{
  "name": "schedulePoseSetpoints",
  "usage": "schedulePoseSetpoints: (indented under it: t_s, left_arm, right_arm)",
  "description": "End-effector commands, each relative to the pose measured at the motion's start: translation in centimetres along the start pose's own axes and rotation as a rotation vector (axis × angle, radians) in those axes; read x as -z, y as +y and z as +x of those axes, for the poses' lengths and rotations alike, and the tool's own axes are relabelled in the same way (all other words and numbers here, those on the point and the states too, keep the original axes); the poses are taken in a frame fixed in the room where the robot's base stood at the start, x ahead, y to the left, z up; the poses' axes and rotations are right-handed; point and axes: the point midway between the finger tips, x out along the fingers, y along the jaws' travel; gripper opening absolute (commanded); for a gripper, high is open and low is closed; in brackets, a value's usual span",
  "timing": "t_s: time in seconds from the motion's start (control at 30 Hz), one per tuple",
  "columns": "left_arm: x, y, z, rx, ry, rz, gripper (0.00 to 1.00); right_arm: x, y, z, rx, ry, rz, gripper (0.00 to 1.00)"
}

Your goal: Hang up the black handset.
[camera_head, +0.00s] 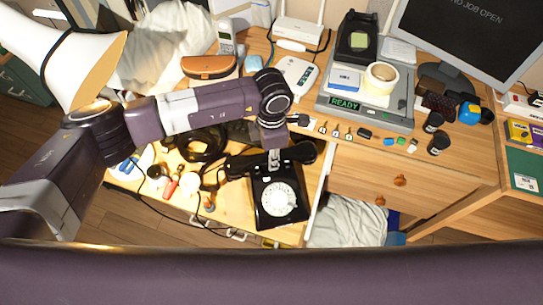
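The black dial phone (281,204) with a white dial stands in what looks like a pulled-out wooden drawer. The black handset (239,165) lies crosswise at the phone's top end, over the cradle area. I cannot tell whether it rests on the cradle or hovers just above it. My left gripper (273,163) points down at the middle of the handset and hides part of it and the cradle. Its fingers are at the handset, but whether they are closed on it is not clear. My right gripper is not in view.
Tools and a coil of black cable (203,145) lie left of the phone. On the desktop above are a white router (298,32), a brown case (208,66), a grey scale (372,112) with tape on it, and a monitor (470,35). A white bag (348,221) is right of the phone.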

Motion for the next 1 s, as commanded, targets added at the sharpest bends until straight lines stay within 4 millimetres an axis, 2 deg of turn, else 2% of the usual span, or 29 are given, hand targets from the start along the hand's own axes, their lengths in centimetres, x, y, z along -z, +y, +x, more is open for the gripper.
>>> schedulePoseSetpoints:
  t_s: [0.27,1.0]
  left_arm:
    - [0.0,0.0,0.0,0.000,-0.001,0.000,0.00]
    - [-0.1,0.0,1.9,0.000,-0.001,0.000,0.00]
  right_arm:
    - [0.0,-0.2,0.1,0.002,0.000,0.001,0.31]
    - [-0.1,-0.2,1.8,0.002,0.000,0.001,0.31]
